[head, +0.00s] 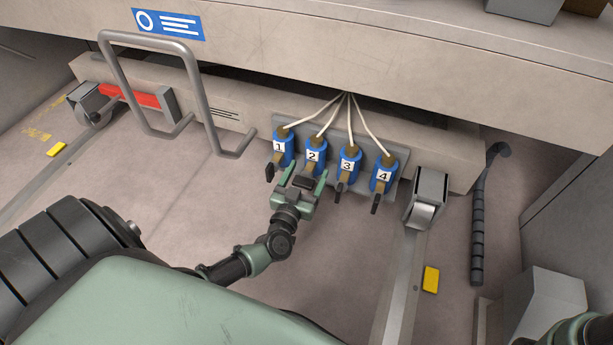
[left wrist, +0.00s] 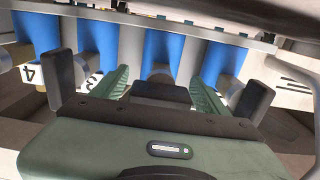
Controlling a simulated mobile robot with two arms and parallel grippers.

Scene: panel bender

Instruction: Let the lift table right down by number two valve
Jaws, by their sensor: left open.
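The lift table (head: 400,55) is a beige platform across the top of the head view. Under its edge, a grey plate carries a row of blue valves numbered 1 to 4. Number two valve (head: 313,152) has a brass stem and a dark lever (head: 303,182). My left gripper (head: 305,179) is open at this valve, its green fingers either side of the lever. In the left wrist view, the dark lever (left wrist: 160,92) stands between the open fingers. The 2 label is hidden there. My right gripper is out of view.
Levers of valve 1 (head: 270,172) and valve 3 (head: 340,190) are close on both sides. Valve 4 (head: 383,174) is farther right. White hoses rise from the valves. A bent grey tube handle (head: 200,90) stands to the left; a roller (head: 425,200) is at right.

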